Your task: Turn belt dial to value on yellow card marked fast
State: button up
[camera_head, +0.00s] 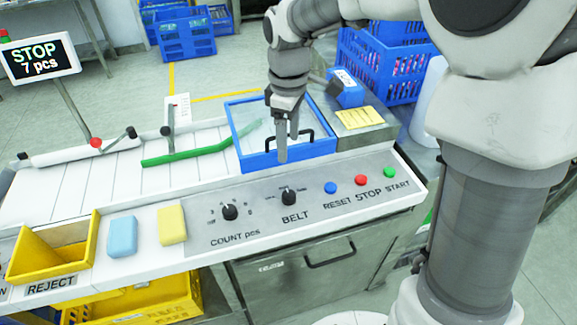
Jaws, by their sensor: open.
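The belt dial (289,197) is a small black knob on the grey control panel, above the label BELT. Its exact pointer setting is too small to read. A yellow card (359,117) lies on the metal surface at the right, behind the panel; its writing is too small to read. My gripper (287,145) points down, open and empty, over the front part of the blue-framed tray, above and behind the belt dial and apart from it.
The COUNT pcs dial (229,212) is left of the belt dial. Blue (331,188), red (361,180) and green (390,173) buttons are to its right. The blue-framed tray (310,152) with a dark handle stands behind. Blue (122,237) and yellow (171,225) blocks lie left.

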aim_at(289, 194)
notch_tip(289, 194, down, 17)
jog(key=b, duration=0.2)
jog(key=shift+r+b, duration=0.1)
jog(key=shift+b, duration=0.25)
grip_shut()
